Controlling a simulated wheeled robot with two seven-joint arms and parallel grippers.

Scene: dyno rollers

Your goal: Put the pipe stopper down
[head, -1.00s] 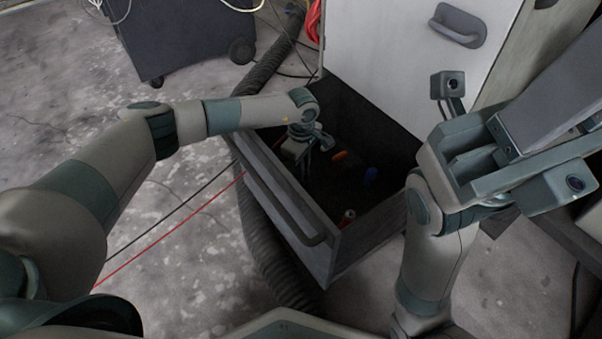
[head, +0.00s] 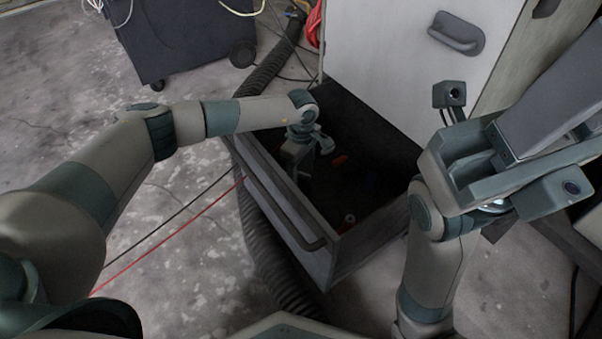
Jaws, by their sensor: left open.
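The open drawer (head: 283,208) holds several small objects on its dark floor: an orange piece (head: 340,160), a dim blue piece (head: 371,180) and a small piece with a pale round end (head: 349,219). I cannot tell which of these, if any, is the pipe stopper. My left gripper (head: 297,172) reaches down into the drawer near its left wall, left of the orange piece. It is open, and its fingertips are lost in the shadow. My right arm (head: 436,220) is raised right of the drawer, and its gripper's jaws cannot be made out.
The white cabinet front (head: 395,70) with a grey handle (head: 456,32) stands behind the drawer. A ribbed black hose (head: 268,258) runs along the floor below the drawer. A dark wheeled cart (head: 185,40) stands at the back left. The floor at left is mostly clear.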

